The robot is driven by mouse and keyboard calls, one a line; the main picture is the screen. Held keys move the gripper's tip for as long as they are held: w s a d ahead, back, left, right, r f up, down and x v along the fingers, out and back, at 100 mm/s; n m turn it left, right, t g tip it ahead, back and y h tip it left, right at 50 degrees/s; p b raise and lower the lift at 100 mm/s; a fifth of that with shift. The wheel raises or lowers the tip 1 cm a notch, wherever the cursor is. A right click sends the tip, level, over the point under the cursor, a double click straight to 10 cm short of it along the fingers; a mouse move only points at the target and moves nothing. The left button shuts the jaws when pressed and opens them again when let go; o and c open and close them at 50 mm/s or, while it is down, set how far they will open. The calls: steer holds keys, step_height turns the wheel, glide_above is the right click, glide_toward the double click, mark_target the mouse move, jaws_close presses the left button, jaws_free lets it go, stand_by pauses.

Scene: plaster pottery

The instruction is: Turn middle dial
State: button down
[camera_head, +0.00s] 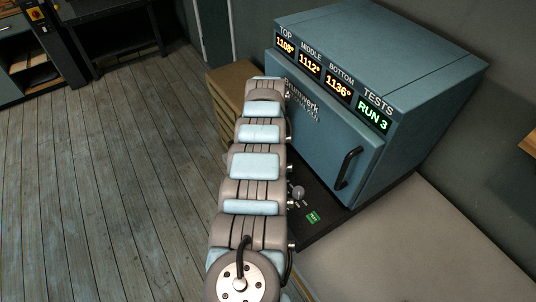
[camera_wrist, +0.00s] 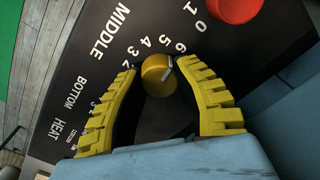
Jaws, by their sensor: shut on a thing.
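In the wrist view the middle dial (camera_wrist: 157,78) is a yellow round knob on a black panel, beside the word MIDDLE and an arc of numbers. A pale pointer mark on its right side lies near the 6. My gripper (camera_wrist: 156,70) has its two yellow ribbed fingers on either side of the dial, with the tips closed against it. In the head view my arm hides the gripper and the middle dial. The blue kiln (camera_head: 320,120) shows lit readouts: top 1108°, middle 1112°, bottom 1136°, tests RUN 3.
A red knob (camera_wrist: 235,9) sits close to the right finger. A grey knob (camera_head: 298,192) and a green label (camera_head: 313,217) show on the black panel beside my arm. The kiln door handle (camera_head: 347,167) sticks out. Wooden floor (camera_head: 110,190) lies open at left.

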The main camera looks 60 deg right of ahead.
steer(key=shift+f+m+b, duration=0.1)
steer(key=shift+m+b, duration=0.2)
steer(key=shift+m, duration=0.3)
steer(key=c, duration=0.6)
jaws_free()
step_height(320, 180, up, 12)
steer(key=shift+r, duration=0.1)
stand_by(0.5)
